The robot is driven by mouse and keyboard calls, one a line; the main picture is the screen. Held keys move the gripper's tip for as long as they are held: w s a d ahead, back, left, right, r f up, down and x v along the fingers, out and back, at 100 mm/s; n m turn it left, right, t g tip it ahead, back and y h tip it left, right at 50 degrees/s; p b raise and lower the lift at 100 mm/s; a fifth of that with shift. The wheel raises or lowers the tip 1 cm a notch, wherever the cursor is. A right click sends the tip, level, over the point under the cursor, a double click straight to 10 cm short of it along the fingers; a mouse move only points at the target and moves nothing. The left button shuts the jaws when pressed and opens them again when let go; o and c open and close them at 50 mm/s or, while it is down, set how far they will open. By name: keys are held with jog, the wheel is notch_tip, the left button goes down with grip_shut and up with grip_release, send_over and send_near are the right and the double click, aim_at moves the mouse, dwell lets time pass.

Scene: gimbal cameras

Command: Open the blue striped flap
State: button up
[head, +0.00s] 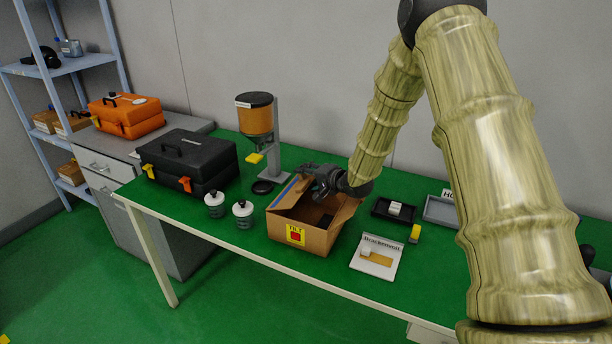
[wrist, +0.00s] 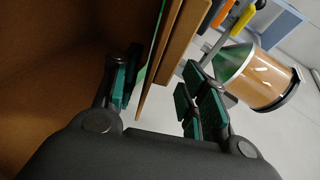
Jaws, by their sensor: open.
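A cardboard box (head: 292,238) with a yellow "TILT" label stands on the green table. Its blue striped flap (head: 291,191) is at the box's left and back side, partly covered by my gripper (head: 318,180). In the wrist view my gripper (wrist: 160,92) is open, with one green-padded finger on each side of upright cardboard panels (wrist: 172,52). The left finger is on the side of the box's brown inner wall, and the right finger is outside. A gap shows on both sides of the panels. The blue stripe cannot be made out in the wrist view.
A hopper with orange contents (head: 255,122) stands behind the box. Two white-lidded jars (head: 243,214) and a black toolbox (head: 187,160) are to the left. A booklet (head: 377,257) and a black tray (head: 392,212) lie to the right. The table's front edge is close.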

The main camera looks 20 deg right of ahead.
jog(key=shift+w, duration=0.25)
jog(key=shift+a+f, duration=0.1)
grip_shut()
jog(key=shift+r+p, duration=0.25)
jog(key=shift+p, duration=0.15)
